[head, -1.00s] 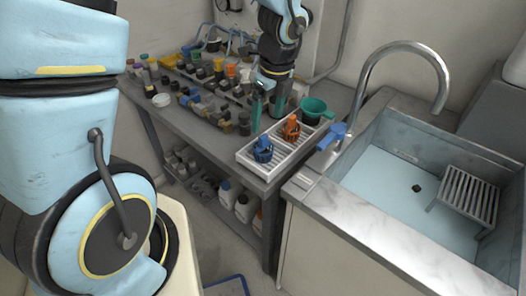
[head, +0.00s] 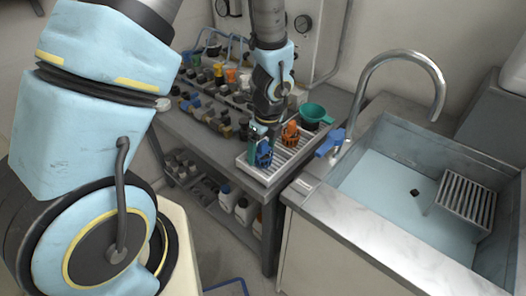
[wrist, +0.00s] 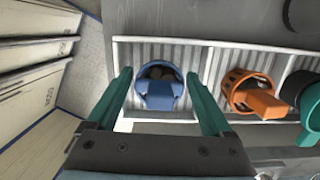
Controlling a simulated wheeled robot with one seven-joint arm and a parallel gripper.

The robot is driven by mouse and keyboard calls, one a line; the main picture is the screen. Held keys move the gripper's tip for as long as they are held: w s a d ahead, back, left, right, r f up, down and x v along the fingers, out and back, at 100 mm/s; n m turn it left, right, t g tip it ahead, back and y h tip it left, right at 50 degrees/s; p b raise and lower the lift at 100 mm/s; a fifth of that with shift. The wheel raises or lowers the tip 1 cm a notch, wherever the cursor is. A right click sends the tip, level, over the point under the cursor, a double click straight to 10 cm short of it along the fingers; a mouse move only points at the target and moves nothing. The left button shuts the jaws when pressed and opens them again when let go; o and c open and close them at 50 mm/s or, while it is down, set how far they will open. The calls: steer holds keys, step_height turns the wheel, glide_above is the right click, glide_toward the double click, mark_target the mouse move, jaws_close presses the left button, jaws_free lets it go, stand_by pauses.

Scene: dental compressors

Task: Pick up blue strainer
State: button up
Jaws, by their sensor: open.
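The blue strainer (wrist: 158,88) sits on a white ribbed rack (wrist: 132,52) and lies between the two fingers of my gripper in the wrist view. My gripper (wrist: 162,92) is open, with a green finger on each side of the strainer. I cannot tell whether the fingers touch it. In the head view my gripper (head: 258,142) is low over the near left part of the rack (head: 262,176), and the blue strainer (head: 265,156) is partly hidden by it.
An orange strainer (wrist: 252,95) stands right of the blue one on the same rack. A green strainer (head: 316,114) sits farther right, behind. Several bottles (head: 215,112) crowd the bench's left. The sink (head: 395,190) with its tap is to the right.

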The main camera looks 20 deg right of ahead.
steer(key=c, duration=1.1)
steer(key=shift+r, duration=0.1)
